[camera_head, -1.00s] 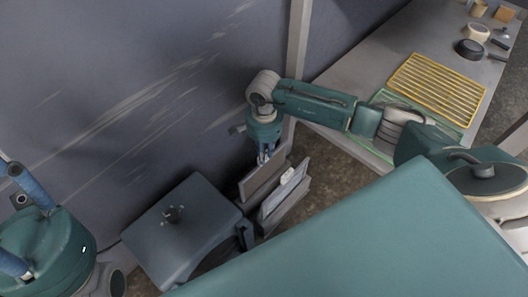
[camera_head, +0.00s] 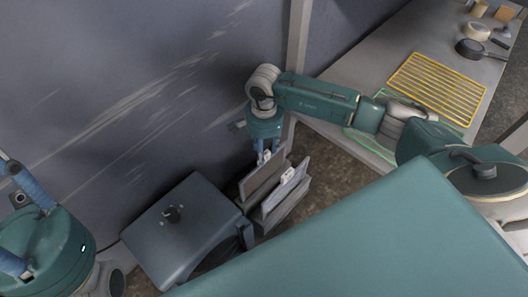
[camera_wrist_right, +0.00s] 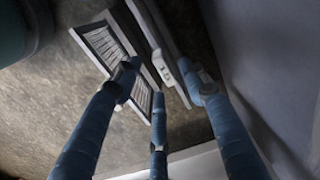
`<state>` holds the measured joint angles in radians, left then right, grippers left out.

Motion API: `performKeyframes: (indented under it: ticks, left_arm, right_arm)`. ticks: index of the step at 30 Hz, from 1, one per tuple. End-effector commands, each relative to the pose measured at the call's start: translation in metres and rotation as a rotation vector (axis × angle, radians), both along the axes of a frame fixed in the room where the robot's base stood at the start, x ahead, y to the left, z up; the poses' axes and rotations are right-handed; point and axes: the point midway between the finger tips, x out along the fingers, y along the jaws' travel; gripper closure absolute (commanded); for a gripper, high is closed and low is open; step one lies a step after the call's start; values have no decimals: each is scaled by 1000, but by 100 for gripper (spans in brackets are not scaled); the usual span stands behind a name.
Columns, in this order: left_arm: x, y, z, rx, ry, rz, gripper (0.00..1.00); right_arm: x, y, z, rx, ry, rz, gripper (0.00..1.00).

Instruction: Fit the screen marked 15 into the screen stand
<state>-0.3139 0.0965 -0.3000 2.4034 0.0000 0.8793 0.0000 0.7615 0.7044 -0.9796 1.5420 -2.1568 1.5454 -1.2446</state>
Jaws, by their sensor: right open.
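Two upright framed screens stand close together, low beside the dark wall. The nearer screen (camera_head: 288,195) has a white tag on its top edge. The farther screen (camera_head: 262,181) is right under my right gripper (camera_head: 266,154), and a white tag shows between the fingers. In the right wrist view, my open right gripper (camera_wrist_right: 165,90) has its blue fingers spread about a white-tagged screen edge (camera_wrist_right: 174,72), with a meshed screen (camera_wrist_right: 112,52) beside it. No number is readable. The screen stand cannot be made out clearly. My left gripper (camera_head: 30,210) is at the far left, only partly in view.
A dark grey box-like unit (camera_head: 185,232) with a knob stands left of the screens. A grey table (camera_head: 355,82) at the upper right holds a yellow rack (camera_head: 438,85), a pan (camera_head: 470,48) and a tape roll (camera_head: 477,31). The wall is close behind my right gripper.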

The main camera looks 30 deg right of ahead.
Motion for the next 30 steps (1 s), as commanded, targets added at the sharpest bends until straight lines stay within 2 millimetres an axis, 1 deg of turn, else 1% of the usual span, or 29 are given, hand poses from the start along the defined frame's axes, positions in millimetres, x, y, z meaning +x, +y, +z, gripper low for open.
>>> performKeyframes:
  ticks: [1, 3, 9, 12, 15, 20, 30]
  left_arm:
    - [0, 0, 0, 0, 0, 0, 60]
    - [0, 0, 0, 0, 0, 0, 60]
    - [0, 0, 0, 0, 0, 0, 60]
    - [0, 0, 0, 0, 0, 0, 60]
    - [0, 0, 0, 0, 0, 0, 60]
    - [0, 0, 0, 0, 0, 0, 60]
    - [0, 0, 0, 0, 1, 0, 60]
  right_arm:
    - [1, -1, 11, -1, -4, 2, 58]
    - [2, -1, 27, -1, -6, 1, 58]
    - [1, -1, 69, -1, -4, 0, 58]
    - [1, -1, 84, 0, -3, 1, 58]
    - [0, -1, 95, 0, -2, 1, 58]
    - [-1, 0, 101, 0, 0, 0, 58]
    - [0, 0, 101, 0, 0, 0, 58]
